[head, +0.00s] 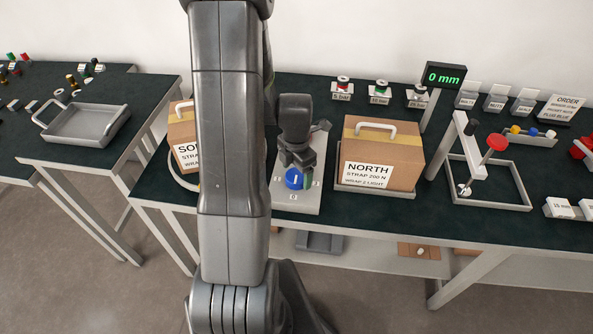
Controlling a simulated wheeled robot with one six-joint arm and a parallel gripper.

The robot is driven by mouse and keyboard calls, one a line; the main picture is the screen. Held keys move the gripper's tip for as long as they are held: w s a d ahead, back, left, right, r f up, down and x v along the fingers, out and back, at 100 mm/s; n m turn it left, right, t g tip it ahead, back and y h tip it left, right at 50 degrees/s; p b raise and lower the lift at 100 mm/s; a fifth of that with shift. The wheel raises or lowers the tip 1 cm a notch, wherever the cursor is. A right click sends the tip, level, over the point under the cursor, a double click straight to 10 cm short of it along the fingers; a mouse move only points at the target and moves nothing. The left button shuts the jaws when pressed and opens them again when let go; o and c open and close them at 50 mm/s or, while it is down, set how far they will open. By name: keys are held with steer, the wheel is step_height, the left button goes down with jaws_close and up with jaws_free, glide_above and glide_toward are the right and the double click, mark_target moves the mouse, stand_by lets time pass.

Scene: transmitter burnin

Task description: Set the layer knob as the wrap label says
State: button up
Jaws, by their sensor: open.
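The blue layer knob (293,179) sits on a pale panel (294,203), its white mark pointing roughly up, away from the 0 printed below it. Other marks beside the knob are too small to read. My gripper (297,160) is open just above and behind the knob, partly covering the panel; I cannot tell if it touches. A cardboard box (400,154) to the right has a wrap label (369,176) reading NORTH, STRAP 200 N, WRAP 2 LIGHT. Another box (182,129) at left has a label starting SO, mostly hidden behind my arm.
A display (444,76) reads 0 mm. A grey frame with a red-knobbed lever (495,143) stands right of the north box. Several spools and blocks line the back of the table. A grey tray (88,125) lies on the left table.

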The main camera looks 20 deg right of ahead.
steer(key=shift+f, duration=0.3)
steer(key=shift+c, duration=0.2)
steer(key=c, duration=1)
steer(key=shift+o, duration=0.2)
steer(key=shift+m, duration=0.3)
